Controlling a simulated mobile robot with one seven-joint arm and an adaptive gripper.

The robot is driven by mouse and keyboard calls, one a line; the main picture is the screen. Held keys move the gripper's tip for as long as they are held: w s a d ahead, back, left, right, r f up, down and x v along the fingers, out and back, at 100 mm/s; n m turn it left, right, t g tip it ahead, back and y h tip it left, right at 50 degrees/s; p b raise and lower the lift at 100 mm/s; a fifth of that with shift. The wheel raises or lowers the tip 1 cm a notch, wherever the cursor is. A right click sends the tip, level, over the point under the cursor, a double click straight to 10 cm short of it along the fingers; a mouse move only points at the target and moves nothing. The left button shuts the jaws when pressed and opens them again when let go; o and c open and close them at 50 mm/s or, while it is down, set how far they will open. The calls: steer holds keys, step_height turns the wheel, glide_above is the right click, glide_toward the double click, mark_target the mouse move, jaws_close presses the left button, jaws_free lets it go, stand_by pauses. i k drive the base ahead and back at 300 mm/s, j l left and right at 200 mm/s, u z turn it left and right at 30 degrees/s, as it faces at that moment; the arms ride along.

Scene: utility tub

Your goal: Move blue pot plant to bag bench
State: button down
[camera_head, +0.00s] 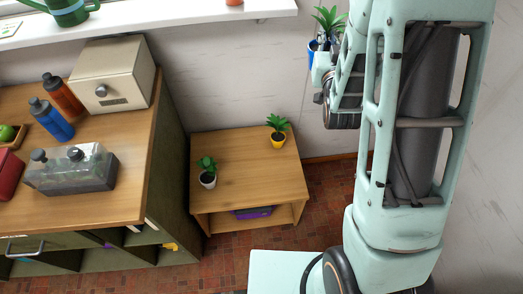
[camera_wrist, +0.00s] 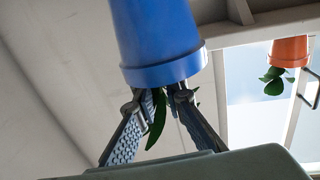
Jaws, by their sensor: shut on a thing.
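The blue pot plant (camera_head: 312,55) is held up near the wall, above and right of the low wooden bench, partly hidden by my arm. My gripper (camera_head: 322,50) is shut on it. In the wrist view the blue pot (camera_wrist: 160,40) appears upside down at the top, and my gripper's fingers (camera_wrist: 160,98) close around the plant just at the pot's rim, with green leaves between them. The low bench (camera_head: 240,165) has a purple thing, seemingly a bag (camera_head: 252,212), on its lower shelf.
On the bench stand a yellow pot plant (camera_head: 278,139) at the back right and a white pot plant (camera_head: 208,180) at the front left, with bare wood between. A wooden counter (camera_head: 100,207) stands left. An orange pot (camera_wrist: 290,52) is by the window.

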mark_target(241, 181)
steer(key=z, duration=1.1)
steer(key=k+j+z, duration=0.2)
steer(key=k+j, duration=0.7)
steer(key=j, duration=0.15)
